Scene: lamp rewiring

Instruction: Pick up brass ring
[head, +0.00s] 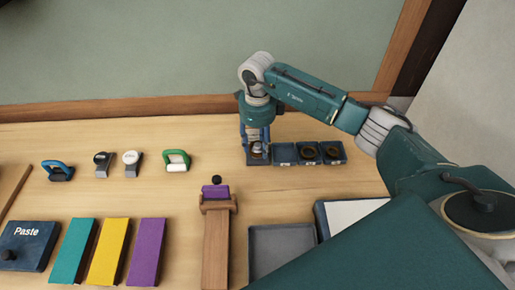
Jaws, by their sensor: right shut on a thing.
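My right gripper (256,147) points straight down into the leftmost compartment of a small dark blue tray (284,153). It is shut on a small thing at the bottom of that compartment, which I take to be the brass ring. The fingers hide most of it, and only a little brownish colour shows around the tips. Two dark brown rings lie in the compartments on the right: one ring (310,153) and another ring (332,153). The compartment between them and my gripper looks empty. My left gripper is not in view.
A wooden stand with a purple block (215,191) is front left of the tray. A grey open tray (281,249) lies in front. Green (177,160) and blue (60,172) handled tools, grey clamps, coloured blocks and a Paste box (27,245) lie left. A wooden-framed board stands behind.

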